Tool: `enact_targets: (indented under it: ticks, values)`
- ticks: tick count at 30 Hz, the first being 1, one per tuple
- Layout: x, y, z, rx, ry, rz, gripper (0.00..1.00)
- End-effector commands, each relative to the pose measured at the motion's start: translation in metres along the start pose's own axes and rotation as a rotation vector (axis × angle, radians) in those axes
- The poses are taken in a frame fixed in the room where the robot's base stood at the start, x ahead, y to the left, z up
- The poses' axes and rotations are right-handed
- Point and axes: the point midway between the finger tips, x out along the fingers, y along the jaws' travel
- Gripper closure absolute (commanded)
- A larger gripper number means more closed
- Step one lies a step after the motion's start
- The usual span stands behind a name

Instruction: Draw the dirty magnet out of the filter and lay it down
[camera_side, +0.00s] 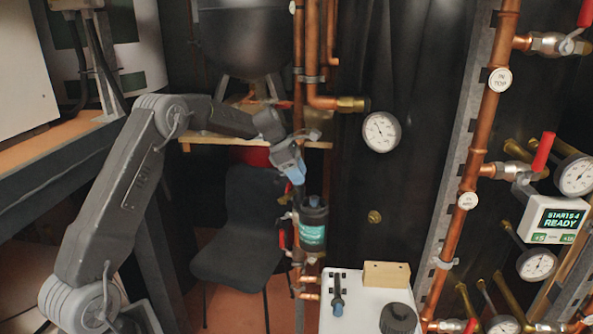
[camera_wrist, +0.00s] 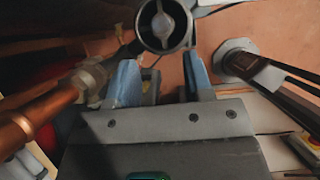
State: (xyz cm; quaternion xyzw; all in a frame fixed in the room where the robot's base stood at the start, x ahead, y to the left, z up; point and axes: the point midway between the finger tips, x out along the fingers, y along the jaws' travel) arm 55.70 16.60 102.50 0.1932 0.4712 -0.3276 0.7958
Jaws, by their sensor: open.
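The filter (camera_side: 312,232) is a dark upright canister with a teal label, mounted at the copper pipes in the side view. In the wrist view a dark round body with a pale rim (camera_wrist: 163,24) lies just beyond the fingertips; it looks like the filter's top seen from above, with a small pale centre. I cannot tell the magnet apart from it. My gripper (camera_side: 291,174) is above and slightly left of the filter, pointing down. In the wrist view its two blue fingers (camera_wrist: 160,70) are apart with nothing between them.
A white surface (camera_side: 358,315) stands below right, carrying a wooden block (camera_side: 387,274), a black ridged cap (camera_side: 398,319) and a small blue-and-black item (camera_side: 338,296). Copper pipes (camera_side: 299,120) run close beside the filter. A gauge (camera_side: 381,132) hangs to the right. A dark chair (camera_side: 243,225) stands behind.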

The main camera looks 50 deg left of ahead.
Motion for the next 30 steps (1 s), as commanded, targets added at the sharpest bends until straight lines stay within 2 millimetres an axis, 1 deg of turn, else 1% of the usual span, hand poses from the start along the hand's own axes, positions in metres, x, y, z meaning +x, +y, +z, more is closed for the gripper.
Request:
enact_targets:
  ticks: [9,15,21,29,30]
  values:
    - [0.043,-0.002,0.000,0.004,0.001,-0.005,0.53]
    - [0.063,-0.001,0.000,0.005,0.002,-0.003,0.53]
    - [0.072,-0.001,0.000,0.005,0.002,-0.001,0.53]
    - [0.072,-0.001,0.000,0.005,0.002,-0.001,0.53]
    - [0.072,-0.001,0.000,0.005,0.002,-0.001,0.55]
